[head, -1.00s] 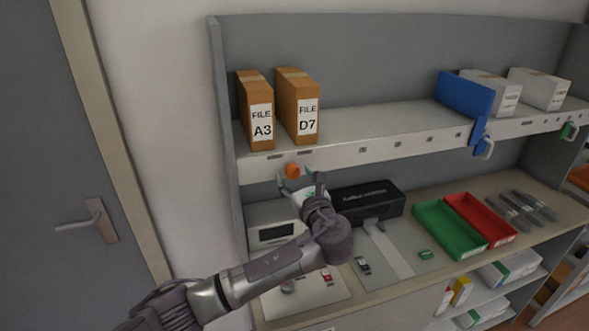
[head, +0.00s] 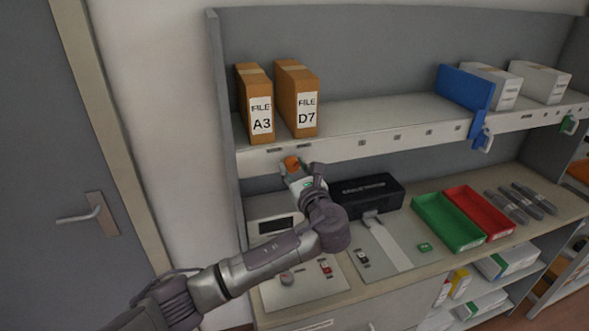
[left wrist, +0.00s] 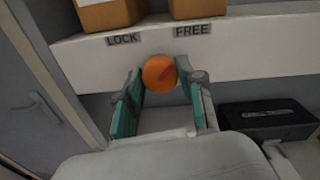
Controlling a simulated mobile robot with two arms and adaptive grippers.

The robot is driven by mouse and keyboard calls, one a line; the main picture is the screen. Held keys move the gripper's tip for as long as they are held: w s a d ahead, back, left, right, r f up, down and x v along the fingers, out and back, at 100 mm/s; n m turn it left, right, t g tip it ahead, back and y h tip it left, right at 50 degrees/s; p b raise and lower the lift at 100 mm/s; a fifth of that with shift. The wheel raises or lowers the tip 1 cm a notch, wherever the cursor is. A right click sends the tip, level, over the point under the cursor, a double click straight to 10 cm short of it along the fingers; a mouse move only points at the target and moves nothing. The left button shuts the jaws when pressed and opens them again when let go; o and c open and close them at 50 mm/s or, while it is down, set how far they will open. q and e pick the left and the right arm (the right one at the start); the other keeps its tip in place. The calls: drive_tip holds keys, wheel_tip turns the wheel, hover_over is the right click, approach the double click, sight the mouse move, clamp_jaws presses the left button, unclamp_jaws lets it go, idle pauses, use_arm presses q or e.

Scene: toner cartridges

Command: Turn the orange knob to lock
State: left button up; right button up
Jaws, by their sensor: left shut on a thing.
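The orange knob (head: 291,162) sits on the front edge of the upper shelf, below the file boxes. In the left wrist view the knob (left wrist: 160,73) is between my fingers, under the signs LOCK (left wrist: 122,41) and FREE (left wrist: 193,30). A darker red mark on it slants up to the right, toward FREE. My left gripper (head: 300,171) is shut on the knob, with a teal-padded finger on each side. Part of the knob is hidden by the gripper in the head view. My right gripper is not in view.
File boxes A3 (head: 255,104) and D7 (head: 297,99) stand on the shelf just above. A black box (head: 368,195), a green tray (head: 447,222) and a red tray (head: 480,213) lie on the counter to the right. A grey door (head: 60,150) is at the left.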

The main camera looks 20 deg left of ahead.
use_arm(q)
drive_tip(key=n+b, duration=0.2)
drive_tip(key=n, duration=0.1)
drive_tip(key=n+b, duration=0.1)
drive_tip(key=shift+f+n, duration=0.25)
drive_tip(key=shift+n, duration=0.05)
drive_tip(key=n+b, duration=0.3)
drive_tip(key=n, duration=0.1)
drive_tip(key=n+b, duration=0.3)
drive_tip(key=n, duration=0.1)
drive_tip(key=shift+n+h+b, duration=0.3)
drive_tip(key=shift+n+b, duration=0.05)
drive_tip(key=shift+n, duration=0.05)
drive_tip(key=shift+n+b, duration=1.5)
drive_tip(key=shift+n, duration=0.6)
drive_tip(key=shift+a+r, duration=0.1)
drive_tip(key=o, duration=1.1)
drive_tip(key=shift+s, duration=0.1)
drive_tip(key=shift+o, duration=0.2)
drive_tip(key=shift+r, duration=0.1)
